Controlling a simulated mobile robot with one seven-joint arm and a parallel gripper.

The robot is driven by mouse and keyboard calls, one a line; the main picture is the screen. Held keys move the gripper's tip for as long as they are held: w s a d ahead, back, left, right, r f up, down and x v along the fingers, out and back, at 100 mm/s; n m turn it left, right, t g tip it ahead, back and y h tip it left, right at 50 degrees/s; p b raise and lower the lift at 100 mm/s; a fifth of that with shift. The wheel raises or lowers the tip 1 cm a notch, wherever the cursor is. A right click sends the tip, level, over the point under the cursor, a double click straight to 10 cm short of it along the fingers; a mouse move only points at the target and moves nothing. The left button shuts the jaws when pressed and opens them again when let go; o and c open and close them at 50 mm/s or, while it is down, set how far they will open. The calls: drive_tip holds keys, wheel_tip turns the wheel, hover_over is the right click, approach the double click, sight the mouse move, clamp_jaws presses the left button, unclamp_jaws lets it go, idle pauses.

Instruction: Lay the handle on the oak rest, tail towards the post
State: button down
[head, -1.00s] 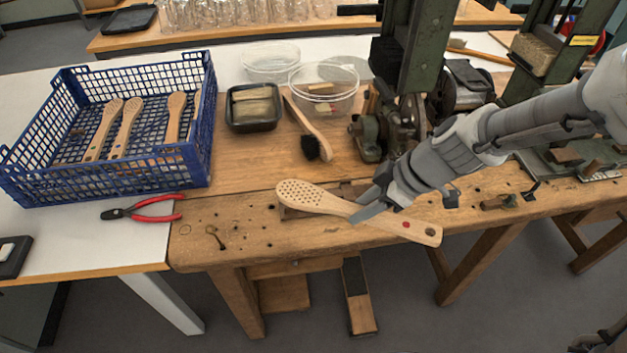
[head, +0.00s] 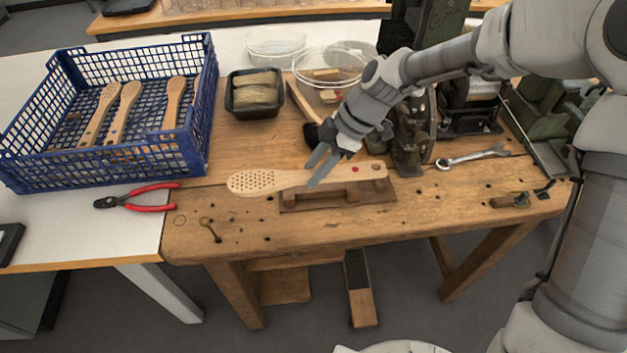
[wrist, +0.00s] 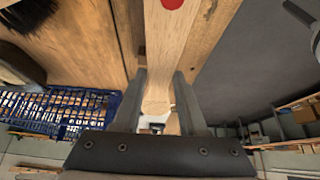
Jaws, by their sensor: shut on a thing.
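The pale wooden handle (head: 262,182) has a drilled, rounded head at the left and a tail with a red dot and a hole at the right. My gripper (head: 313,174) is shut on its middle. In the wrist view, the handle (wrist: 165,45) runs between both fingers (wrist: 159,85), with the red dot at the top. The oak rest (head: 345,198) is a low, dark wooden block on the bench, directly below the handle in the head view. I cannot tell whether the handle touches it. The tail points right, towards the green machine's upright (head: 411,140).
A blue crate (head: 130,165) with several handles stands left. Red pliers (head: 150,208) lie near the bench's left edge. A black tub (head: 254,105) and clear bowls stand behind. A dark brush head (head: 311,135) is just behind my gripper. A spanner (head: 470,158) lies right.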

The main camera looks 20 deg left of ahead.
drive_tip(key=shift+w+a+f, duration=0.45)
drive_tip(key=shift+w, duration=0.05)
drive_tip(key=shift+f+b, duration=0.45)
drive_tip(key=shift+f, duration=1.5)
drive_tip(key=shift+f, duration=0.15)
drive_tip(key=shift+c, duration=2.3)
unclamp_jaws()
